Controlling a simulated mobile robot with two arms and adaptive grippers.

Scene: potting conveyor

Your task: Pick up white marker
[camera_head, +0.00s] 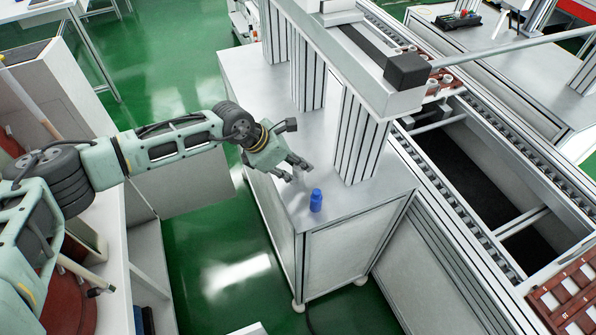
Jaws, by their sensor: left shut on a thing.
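My left gripper (299,173) reaches in from the left, over the near end of the grey metal cabinet top. Its fingers are shut on a small pale thing, which looks like the white marker (302,179). It is mostly hidden by the fingers and blends with the grey top, so its outline is hard to make out. I cannot tell whether it still touches the surface. A small blue bottle (316,201) stands upright just right of and in front of the fingertips. My right gripper is not in view.
The cabinet top (290,203) has free room at its near end. Metal posts (361,138) and an overhead beam (340,60) stand close behind the gripper. A conveyor (455,190) with brown trays (567,297) runs along the right. Green floor lies left of the cabinet.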

